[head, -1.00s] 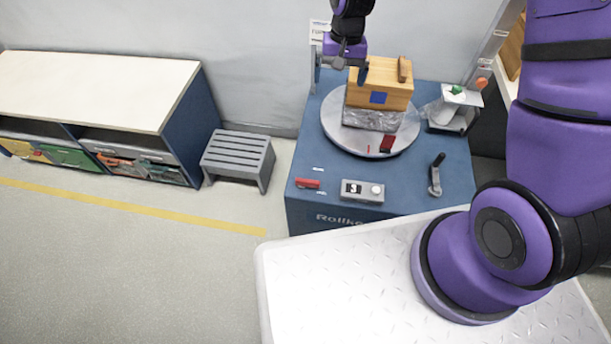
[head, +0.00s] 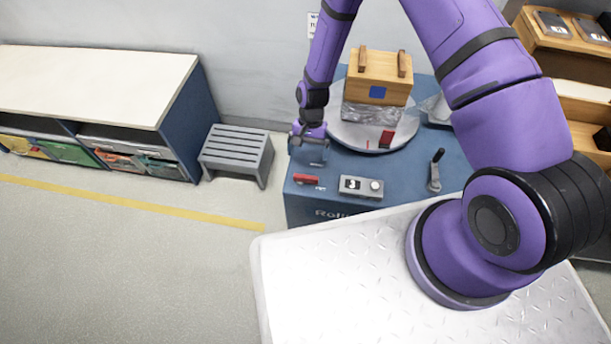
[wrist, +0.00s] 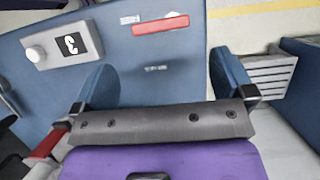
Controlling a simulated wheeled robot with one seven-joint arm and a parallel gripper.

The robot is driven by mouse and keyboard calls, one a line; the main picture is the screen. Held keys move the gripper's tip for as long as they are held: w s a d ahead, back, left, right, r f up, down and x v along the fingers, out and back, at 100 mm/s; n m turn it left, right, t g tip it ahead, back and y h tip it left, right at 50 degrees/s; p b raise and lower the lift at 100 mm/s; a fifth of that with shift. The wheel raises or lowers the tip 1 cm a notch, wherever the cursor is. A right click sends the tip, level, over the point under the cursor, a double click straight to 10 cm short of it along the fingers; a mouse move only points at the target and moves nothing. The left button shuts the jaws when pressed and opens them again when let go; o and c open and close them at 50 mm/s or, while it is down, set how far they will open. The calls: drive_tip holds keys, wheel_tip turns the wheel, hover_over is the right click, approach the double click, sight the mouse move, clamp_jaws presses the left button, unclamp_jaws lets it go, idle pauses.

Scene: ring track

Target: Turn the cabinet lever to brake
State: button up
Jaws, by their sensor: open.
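The cabinet (head: 330,192) is blue with a round turntable on top. Its red lever (head: 306,179) lies flat near the cabinet's front left corner, and it also shows in the wrist view (wrist: 160,25), between and beyond the fingers. A small white label is at each of two places near the lever. My gripper (head: 310,155) is open and empty above the left side of the cabinet top, a little behind the lever and apart from it. In the wrist view the two blue fingers (wrist: 165,85) stand wide apart.
A grey box with a dial and a display reading 3 (head: 361,187) sits right of the lever. A black-handled crank (head: 435,171) stands farther right. The turntable (head: 345,135) carries a wrapped block and a wooden box (head: 380,75). A grey step stool (head: 236,150) is left.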

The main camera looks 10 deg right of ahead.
sight(306, 176)
drive_tip(key=x, duration=1)
drive_tip(key=c, duration=0.7)
